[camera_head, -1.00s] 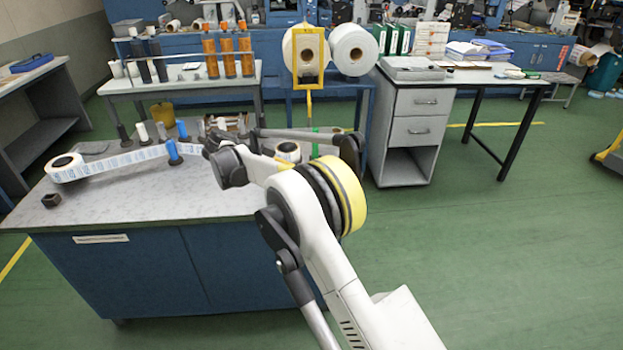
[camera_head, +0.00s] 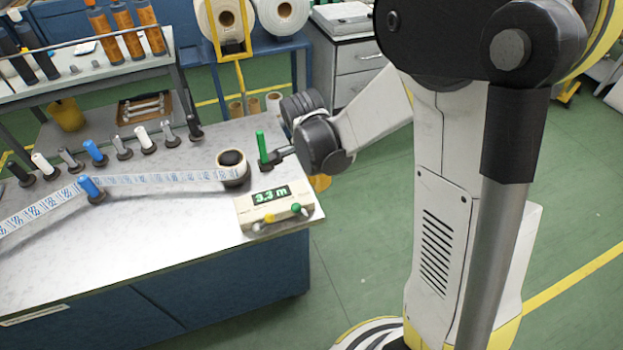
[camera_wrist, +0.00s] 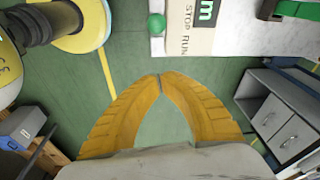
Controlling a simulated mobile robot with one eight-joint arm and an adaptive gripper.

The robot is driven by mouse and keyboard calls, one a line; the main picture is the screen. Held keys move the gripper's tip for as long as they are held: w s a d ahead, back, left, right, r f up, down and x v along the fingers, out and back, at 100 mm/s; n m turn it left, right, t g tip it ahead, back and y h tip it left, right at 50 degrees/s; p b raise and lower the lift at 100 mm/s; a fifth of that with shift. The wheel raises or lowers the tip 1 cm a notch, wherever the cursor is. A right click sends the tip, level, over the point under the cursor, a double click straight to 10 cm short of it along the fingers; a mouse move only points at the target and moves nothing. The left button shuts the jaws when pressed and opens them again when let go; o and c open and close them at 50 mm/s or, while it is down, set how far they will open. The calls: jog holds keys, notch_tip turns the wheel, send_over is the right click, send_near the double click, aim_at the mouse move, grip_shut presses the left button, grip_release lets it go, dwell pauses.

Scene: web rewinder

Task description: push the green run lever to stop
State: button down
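The counter box (camera_head: 270,207) sits at the bench's front right corner and its display reads 3.3 m. The green lever knob (camera_head: 296,209) is at its front edge, right of a yellow knob (camera_head: 268,218). In the wrist view the green knob (camera_wrist: 156,24) is at the top, beside the printed words STOP and RUN; which word it lines up with is hard to tell. My gripper (camera_wrist: 159,76) has its two yellow fingers with tips together and nothing between them. It hangs over the floor just off the bench corner, apart from the knob. In the head view my wrist mostly hides it.
A green post (camera_head: 262,146) stands on the bench behind the box, close to my wrist. A small roll (camera_head: 233,167) and the printed web (camera_head: 160,180) lie left of it. A grey drawer cabinet (camera_wrist: 278,122) stands right in the wrist view. Open floor lies beside the bench.

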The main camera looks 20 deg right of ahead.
aim_at(299, 212)
jog(key=f+b, duration=0.1)
jog(key=f, duration=0.1)
jog(key=d+f+b, duration=0.1)
jog(key=f, duration=0.4)
jog(key=shift+w+d+f+b, duration=0.15)
jog(key=shift+w+f+b, duration=0.15)
jog(key=shift+f+b, duration=0.1)
jog(key=a, duration=0.2)
jog(key=a+r, duration=0.1)
jog(key=shift+s+a, duration=0.25)
jog(key=shift+s, duration=0.1)
jog(key=shift+a+r, duration=0.1)
jog(key=shift+a, duration=0.15)
jog(key=shift+b, duration=0.3)
jog(key=shift+a+h+b, duration=0.35)
jog(key=shift+a+h, duration=0.15)
jog(key=shift+h, duration=0.3)
jog(key=shift+a, duration=0.7)
jog(key=shift+r, duration=0.1)
